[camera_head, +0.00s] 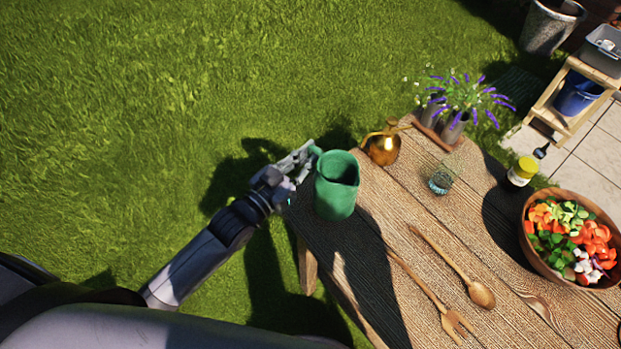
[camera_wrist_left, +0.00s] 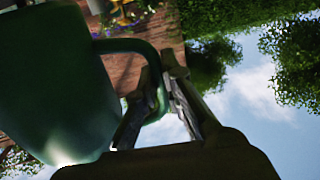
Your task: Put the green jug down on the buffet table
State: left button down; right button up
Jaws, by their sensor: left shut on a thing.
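The green jug (camera_head: 337,187) is at the left end of the wooden buffet table (camera_head: 400,215) in the head view, upright or nearly so. I cannot tell whether its base touches the tabletop. My left gripper (camera_head: 308,160) is at the jug's left side, shut on its handle. In the left wrist view the jug (camera_wrist_left: 55,85) fills the left part, and its handle (camera_wrist_left: 130,46) runs between the fingers of my left gripper (camera_wrist_left: 160,95). My right gripper is not in view.
A brass pot (camera_head: 383,147), a glass (camera_head: 441,180), purple flowers (camera_head: 465,97) and a yellow-lidded jar (camera_head: 522,171) stand along the table's far side. A wooden spoon (camera_head: 480,294) and fork (camera_head: 450,318) lie nearer. A salad bowl (camera_head: 530,245) is at right. Bare planks lie right of the jug.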

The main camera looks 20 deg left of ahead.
pick_arm(q)
notch_tip(320, 180, down, 5)
jog(key=shift+r, duration=0.2)
jog(key=shift+f, duration=1.85)
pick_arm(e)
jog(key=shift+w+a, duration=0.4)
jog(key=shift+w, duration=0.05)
pick_arm(q)
jog(key=shift+f, duration=0.15)
jog(key=c, duration=1.7)
grip_release()
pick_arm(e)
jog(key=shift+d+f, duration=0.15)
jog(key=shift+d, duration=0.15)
